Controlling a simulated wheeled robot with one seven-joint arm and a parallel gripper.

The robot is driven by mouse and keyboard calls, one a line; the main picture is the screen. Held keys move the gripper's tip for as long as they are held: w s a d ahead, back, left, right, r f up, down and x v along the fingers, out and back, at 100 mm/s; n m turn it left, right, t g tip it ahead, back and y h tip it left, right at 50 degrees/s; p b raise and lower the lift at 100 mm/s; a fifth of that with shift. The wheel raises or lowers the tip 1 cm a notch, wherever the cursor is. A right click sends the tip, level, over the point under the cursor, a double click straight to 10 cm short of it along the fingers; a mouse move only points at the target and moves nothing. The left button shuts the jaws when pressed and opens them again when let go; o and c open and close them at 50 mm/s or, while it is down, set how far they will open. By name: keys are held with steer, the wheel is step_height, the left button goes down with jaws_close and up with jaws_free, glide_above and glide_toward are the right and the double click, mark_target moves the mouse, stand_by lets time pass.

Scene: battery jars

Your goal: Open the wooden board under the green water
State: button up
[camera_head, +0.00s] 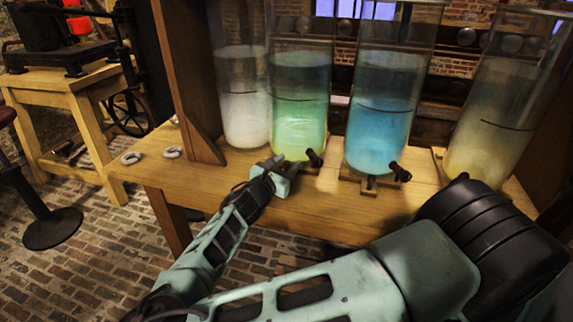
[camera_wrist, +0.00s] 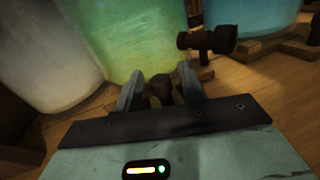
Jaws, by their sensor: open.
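The jar of green water (camera_head: 300,112) stands on the bench between the white and blue jars, and its lower part fills the top of the wrist view (camera_wrist: 145,40). A black tap (camera_head: 314,158) sticks out at its lower right; it also shows in the wrist view (camera_wrist: 208,40). Only a small edge of the wooden board (camera_wrist: 205,74) under this jar shows. My gripper (camera_head: 281,164) is at the jar's front foot. In the wrist view its fingers (camera_wrist: 160,90) are open on either side of a dark knob. I cannot tell if they touch it.
The blue jar (camera_head: 382,105) has a tap (camera_head: 401,172) and a small knob (camera_head: 371,182) on its wooden base. The white jar (camera_head: 241,95) stands left and the yellowish jar (camera_head: 500,105) right.

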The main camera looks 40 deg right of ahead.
jaws_close()
steer(key=s+a+p, duration=0.6)
steer(key=s+a, duration=0.9)
steer(key=a, duration=0.5)
steer(key=shift+s, duration=0.3)
jaws_free()
steer(key=b+v, duration=0.2)
steer(key=v, duration=1.5)
